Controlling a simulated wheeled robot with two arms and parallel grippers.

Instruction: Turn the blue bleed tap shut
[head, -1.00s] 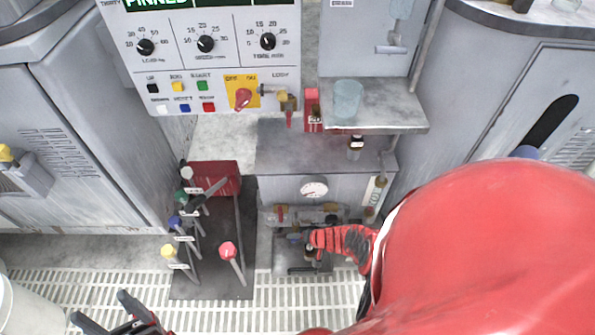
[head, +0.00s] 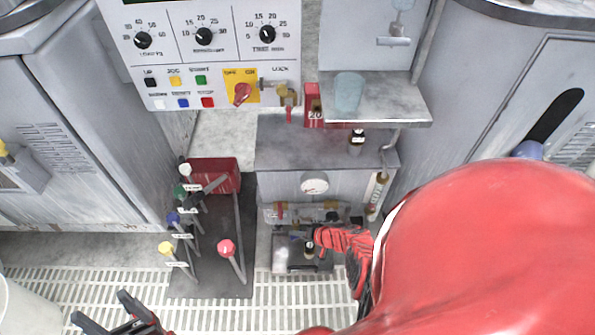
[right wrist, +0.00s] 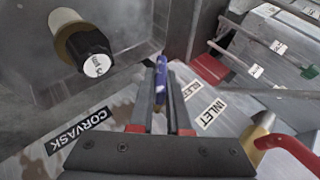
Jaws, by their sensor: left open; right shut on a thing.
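The blue bleed tap (right wrist: 161,76) shows in the right wrist view as a narrow blue handle seen nearly edge-on. My right gripper (right wrist: 161,88) is shut on it, with one finger along each side. In the head view my right gripper (head: 311,236) is at the low pipework under the round gauge, and its fingers largely hide the tap there. My left gripper (head: 101,307) is open and empty at the bottom left, over the floor grating, well away from the tap.
A black-capped knob (right wrist: 90,45) is close left of my right fingers. A red lever (right wrist: 290,145) is at the lower right of that view. In the head view, several coloured-knob levers stand left of the pipework, including a pink one (head: 227,247). A grey cabinet (head: 85,120) stands left.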

